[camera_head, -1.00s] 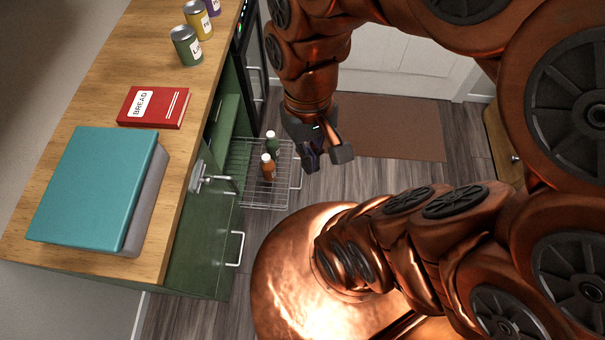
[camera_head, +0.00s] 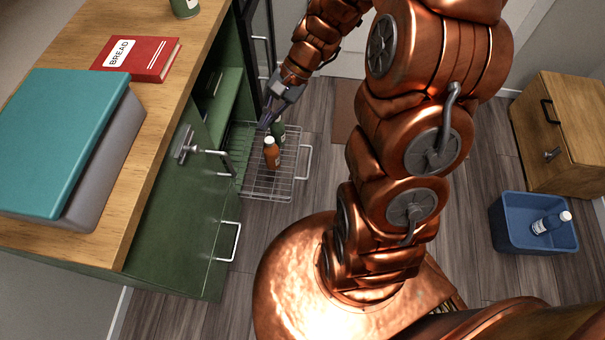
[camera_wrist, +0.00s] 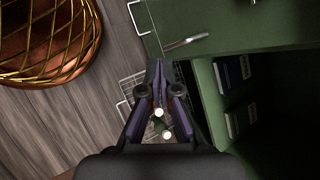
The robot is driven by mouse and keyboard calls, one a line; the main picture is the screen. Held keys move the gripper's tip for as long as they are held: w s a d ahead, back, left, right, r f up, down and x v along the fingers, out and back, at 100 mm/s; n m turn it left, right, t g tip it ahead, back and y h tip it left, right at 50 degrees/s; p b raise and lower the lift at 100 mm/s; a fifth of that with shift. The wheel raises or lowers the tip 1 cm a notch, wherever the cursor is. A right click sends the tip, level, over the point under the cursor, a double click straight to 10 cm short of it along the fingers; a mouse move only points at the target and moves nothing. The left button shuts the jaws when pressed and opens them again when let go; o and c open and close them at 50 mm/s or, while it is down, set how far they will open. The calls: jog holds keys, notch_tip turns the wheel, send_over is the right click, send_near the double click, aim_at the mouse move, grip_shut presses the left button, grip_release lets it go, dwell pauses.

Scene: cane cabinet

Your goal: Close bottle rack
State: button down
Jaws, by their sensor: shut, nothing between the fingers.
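The wire bottle rack (camera_head: 268,187) is pulled out from the green cabinet (camera_head: 185,235), low above the floor. It holds an orange-brown bottle (camera_head: 271,154) and a dark green bottle (camera_head: 278,131), both upright. The rack's front bar (camera_head: 304,162) faces right. My gripper (camera_head: 266,124) is shut and empty, above the rack's rear part in the head view, close to the green bottle. In the wrist view my gripper (camera_wrist: 158,66) covers much of the rack (camera_wrist: 128,88), and two white bottle caps (camera_wrist: 158,112) show between its fingers. Whether it touches anything is unclear.
A wooden counter (camera_head: 165,120) carries a teal-lidded box (camera_head: 65,140) and a red bread book (camera_head: 137,58). A blue bin (camera_head: 505,235) with a bottle stands at right by a wooden cabinet (camera_head: 560,130). Grey floor right of the rack is open.

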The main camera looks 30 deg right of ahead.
jog(key=w+d+f+m+t+y+b, duration=0.15)
jog(key=w+d+f+m+b, duration=0.3)
jog(key=f, duration=0.75)
jog(key=w+d+f+m+t+b, duration=0.2)
jog(key=w+d+f+m+b, duration=0.3)
jog(key=f, duration=0.8)
jog(key=s+d+f+m+t+h+b, duration=0.1)
jog(key=d+f+m+b, duration=0.4)
jog(key=f, duration=0.6)
jog(key=s+d+f+m+t+h+b, duration=0.15)
jog(key=d+f+b, duration=0.25)
jog(key=d+f, duration=0.55)
jog(key=w+a+f+y+b, duration=0.1)
jog(key=w+a+f+b, duration=0.2)
jog(key=a+f, duration=0.5)
jog(key=shift+w+a+f+b, duration=0.3)
jog(key=shift+w+a+f, duration=0.15)
jog(key=shift+w, duration=0.15)
